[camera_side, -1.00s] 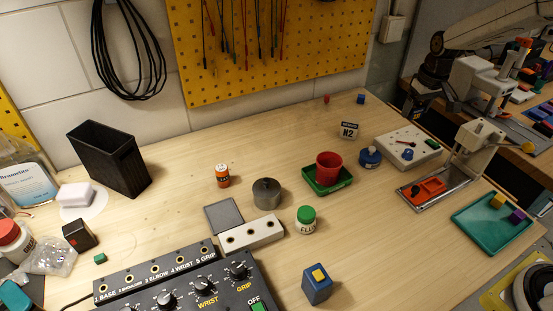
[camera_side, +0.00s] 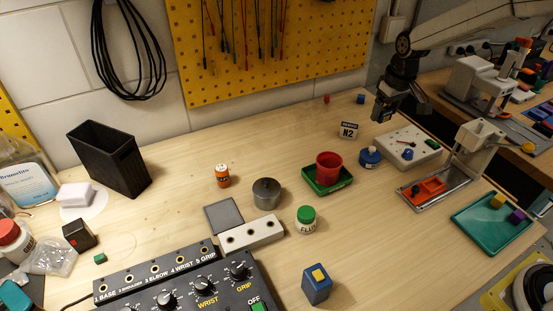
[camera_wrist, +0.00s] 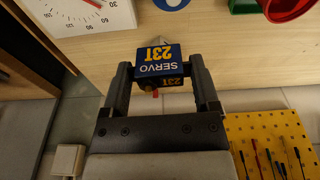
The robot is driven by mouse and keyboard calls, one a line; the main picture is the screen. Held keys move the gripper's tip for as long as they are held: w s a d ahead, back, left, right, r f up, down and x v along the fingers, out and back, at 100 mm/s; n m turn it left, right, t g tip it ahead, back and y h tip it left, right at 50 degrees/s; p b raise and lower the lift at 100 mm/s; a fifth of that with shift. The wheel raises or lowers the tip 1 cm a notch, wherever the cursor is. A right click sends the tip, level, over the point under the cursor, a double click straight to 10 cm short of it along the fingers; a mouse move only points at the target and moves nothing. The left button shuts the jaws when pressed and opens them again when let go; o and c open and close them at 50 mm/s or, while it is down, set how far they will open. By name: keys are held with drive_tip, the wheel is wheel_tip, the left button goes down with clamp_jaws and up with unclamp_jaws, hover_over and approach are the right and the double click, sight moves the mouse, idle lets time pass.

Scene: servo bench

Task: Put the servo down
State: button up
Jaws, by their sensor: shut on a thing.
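My gripper (camera_wrist: 160,70) is shut on a dark blue servo (camera_wrist: 156,54), whose yellow and white lettering reads "SERVO 23T" upside down in the wrist view. One finger is on each side of it, and a small red bit shows beneath. In the side view, my gripper (camera_side: 387,108) hangs in the air above the far right part of the bench, pointing down, behind the white dial box (camera_side: 395,142). The servo is small and dark there, at the fingertips, and its details are hard to tell.
A red cup (camera_side: 328,164) sits in a green tray (camera_side: 340,185). A teal tray (camera_side: 487,232) holds two cubes.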

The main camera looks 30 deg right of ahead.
drive_tip(key=a+n, duration=0.5)
drive_tip(key=a, duration=1.8)
drive_tip(key=s+a+n, duration=0.1)
drive_tip(key=s+a, duration=0.4)
drive_tip(key=a, duration=0.4)
drive_tip(key=s+a+n+y, duration=0.1)
drive_tip(key=s+a, duration=0.4)
drive_tip(key=a, duration=0.5)
drive_tip(key=shift+s+n+g, duration=0.2)
drive_tip(key=shift+n+g, duration=0.1)
drive_tip(key=shift+n, duration=0.5)
drive_tip(key=shift+a+r, duration=0.1)
drive_tip(key=shift+w+a+f, duration=1.25)
drive_tip(key=shift+w+f, duration=0.25)
drive_tip(key=shift+w, duration=0.3)
drive_tip(key=shift+w+a+f, duration=1.3)
drive_tip(key=shift+w+f, duration=0.25)
drive_tip(key=shift+w, duration=0.3)
drive_tip(key=shift+w+a+f, duration=1.25)
drive_tip(key=shift+w+f, duration=0.25)
drive_tip(key=shift+w, duration=0.3)
drive_tip(key=shift+f, duration=0.1)
